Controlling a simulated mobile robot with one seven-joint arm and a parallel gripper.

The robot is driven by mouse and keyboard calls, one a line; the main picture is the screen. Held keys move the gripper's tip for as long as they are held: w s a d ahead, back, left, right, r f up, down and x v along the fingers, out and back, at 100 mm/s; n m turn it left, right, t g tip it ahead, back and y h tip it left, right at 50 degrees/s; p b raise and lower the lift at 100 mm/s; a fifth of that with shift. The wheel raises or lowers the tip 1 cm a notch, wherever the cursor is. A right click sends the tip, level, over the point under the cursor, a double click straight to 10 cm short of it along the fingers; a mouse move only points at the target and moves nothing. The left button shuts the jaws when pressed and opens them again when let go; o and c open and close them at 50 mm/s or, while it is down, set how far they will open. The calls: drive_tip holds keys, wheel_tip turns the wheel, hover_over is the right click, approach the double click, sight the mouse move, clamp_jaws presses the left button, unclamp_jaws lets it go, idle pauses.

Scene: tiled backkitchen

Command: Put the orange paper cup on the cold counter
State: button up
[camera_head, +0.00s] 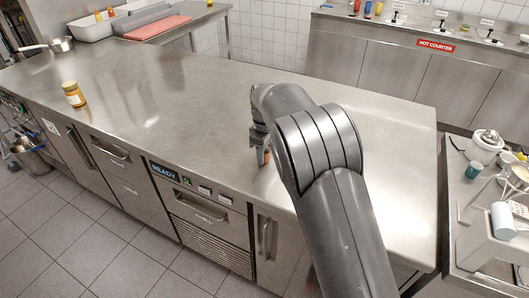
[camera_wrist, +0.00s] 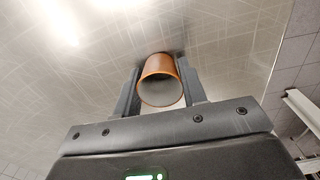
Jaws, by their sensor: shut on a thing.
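The orange paper cup (camera_wrist: 160,66) sits between the two fingers of my gripper (camera_wrist: 161,92) in the wrist view, with its open rim towards the camera. My gripper is shut on it. In the head view only a small orange part of the cup (camera_head: 266,156) shows below my gripper (camera_head: 262,146), partly hidden by my arm. Both are over the front part of the large steel counter (camera_head: 160,110), whose front has a blue sign reading "READY". I cannot tell whether the cup touches the counter top. No sign naming a cold counter is readable.
A jar (camera_head: 73,95) stands at the counter's left. A pan (camera_head: 60,45), a white bin (camera_head: 92,27) and a red board (camera_head: 158,27) are at the far left. The counter behind bears a red "HOT COUNTER" sign (camera_head: 436,45). A side table (camera_head: 462,185) with dishes is at right. The counter's middle is clear.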

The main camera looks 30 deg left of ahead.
drive_tip(key=shift+f, duration=0.15)
drive_tip(key=o, duration=1)
wheel_tip(320, 180, up, 12)
